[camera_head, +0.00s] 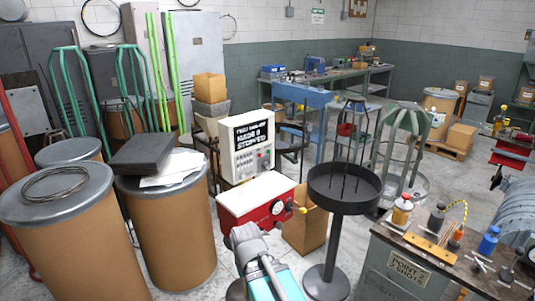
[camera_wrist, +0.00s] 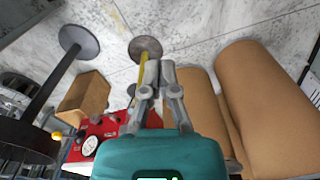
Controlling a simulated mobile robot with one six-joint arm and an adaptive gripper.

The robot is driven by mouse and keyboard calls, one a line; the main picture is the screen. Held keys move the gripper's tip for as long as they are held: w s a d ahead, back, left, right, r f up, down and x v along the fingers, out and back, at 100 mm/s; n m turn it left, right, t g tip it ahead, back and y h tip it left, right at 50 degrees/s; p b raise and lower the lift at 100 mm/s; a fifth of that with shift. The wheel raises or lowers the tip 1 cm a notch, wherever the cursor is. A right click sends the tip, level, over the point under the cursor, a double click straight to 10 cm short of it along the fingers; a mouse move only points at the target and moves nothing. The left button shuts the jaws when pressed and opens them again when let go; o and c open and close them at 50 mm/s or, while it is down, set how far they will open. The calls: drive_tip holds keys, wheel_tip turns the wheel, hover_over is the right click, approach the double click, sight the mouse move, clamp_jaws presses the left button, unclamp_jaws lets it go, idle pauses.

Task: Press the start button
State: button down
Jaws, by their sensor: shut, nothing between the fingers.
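A white control cabinet (camera_head: 246,148) stands mid-view in the head view. Its dark screen carries white text that seems to read "MADE 0 STOPPED", with small buttons and a red one below. In front is a red machine box (camera_head: 262,210) with a white top, a dial and a yellow knob. The wrist view also shows this red box (camera_wrist: 112,128), left of my gripper. I cannot tell which button is the start button. My gripper (camera_wrist: 160,70) is shut and empty, its grey fingers over the floor in the wrist view. My teal and grey arm is low in the head view.
Brown drums (camera_head: 168,232) crowd the left. A black pedestal tray (camera_head: 344,190) stands right of the red box, with a cardboard box (camera_head: 305,222) between. A cluttered workbench (camera_head: 400,260) is at the lower right. Floor shows behind the pedestal.

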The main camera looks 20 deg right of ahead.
drive_tip(key=w+d+m+t+y+b, duration=0.15)
drive_tip(key=w+t, duration=0.35)
drive_tip(key=w, duration=0.9)
drive_tip(key=m+t+h+b, duration=0.25)
drive_tip(key=m+t, duration=0.25)
drive_tip(key=t, duration=0.5)
approach(269, 152)
drive_tip(key=s+a+f, duration=0.4)
drive_tip(key=a+f, duration=0.4)
drive_tip(key=w+d+r+m+t+h, duration=0.1)
drive_tip(key=d+r+m+h, duration=0.1)
drive_tip(key=d, duration=0.4)
drive_tip(key=w+d+r+m+t+h, duration=0.1)
drive_tip(key=d+r+m+h, duration=0.2)
drive_tip(key=d+m+h, duration=0.1)
drive_tip(key=shift+d+r+h, duration=0.15)
drive_tip(key=shift+d+h, duration=0.65)
drive_tip(key=shift+d, duration=0.4)
drive_tip(key=w+a, duration=0.3)
drive_tip(key=w, duration=0.5)
drive_tip(key=shift+w, duration=0.25)
drive_tip(key=shift+w+a, duration=0.1)
drive_tip(key=shift+w, duration=0.2)
